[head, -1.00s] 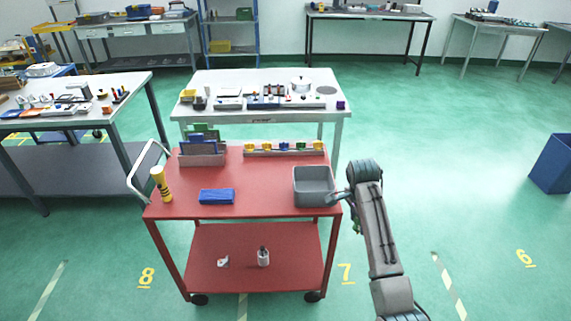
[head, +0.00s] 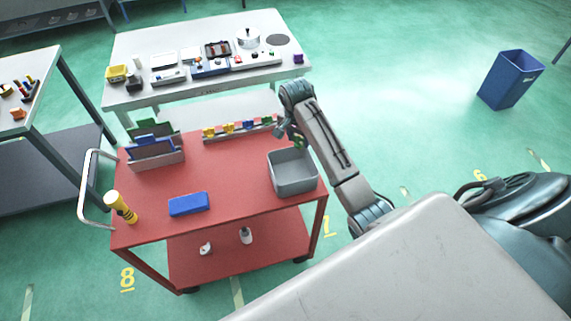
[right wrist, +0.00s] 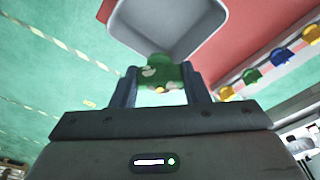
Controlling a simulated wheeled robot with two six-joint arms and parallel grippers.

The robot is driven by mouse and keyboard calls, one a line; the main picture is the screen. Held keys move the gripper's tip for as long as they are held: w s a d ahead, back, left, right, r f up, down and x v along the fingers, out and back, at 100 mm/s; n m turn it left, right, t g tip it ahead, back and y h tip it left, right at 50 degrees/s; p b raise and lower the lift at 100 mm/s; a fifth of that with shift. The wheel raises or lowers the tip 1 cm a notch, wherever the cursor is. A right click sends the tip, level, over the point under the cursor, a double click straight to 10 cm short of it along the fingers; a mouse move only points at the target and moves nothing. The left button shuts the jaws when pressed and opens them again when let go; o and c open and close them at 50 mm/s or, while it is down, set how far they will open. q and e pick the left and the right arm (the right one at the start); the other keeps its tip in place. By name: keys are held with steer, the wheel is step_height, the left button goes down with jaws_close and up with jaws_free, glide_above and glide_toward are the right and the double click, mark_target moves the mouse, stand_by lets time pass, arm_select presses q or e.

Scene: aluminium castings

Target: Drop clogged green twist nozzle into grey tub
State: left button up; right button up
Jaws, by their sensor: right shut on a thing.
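The green twist nozzle (right wrist: 160,72) is between the two fingers of my right gripper (right wrist: 160,88) in the right wrist view, with pale patches on its face. The gripper is shut on it. In the head view my right gripper (head: 292,138) is at the back edge of the grey tub, with a bit of green showing below it. The grey tub (head: 294,184) stands at the right end of the red cart, and its visible inside looks empty. It also shows just beyond the nozzle in the right wrist view (right wrist: 205,40). My left gripper is out of view.
The red cart top (head: 228,175) holds a blue box (head: 188,204), a yellow-and-black bottle (head: 121,207), a folder holder (head: 155,155) and a rack of coloured nozzles (head: 240,130). A white table (head: 150,40) stands behind. A blue bin (head: 510,80) is at the right.

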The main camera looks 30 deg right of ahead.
mark_target(298, 144)
step_height(298, 144, down, 4)
steer(key=shift+s+r, duration=0.1)
steer(key=shift+f, duration=0.5)
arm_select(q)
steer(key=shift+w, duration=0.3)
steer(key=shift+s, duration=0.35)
arm_select(e)
steer(key=o, duration=1.1)
steer(key=shift+c, duration=0.2)
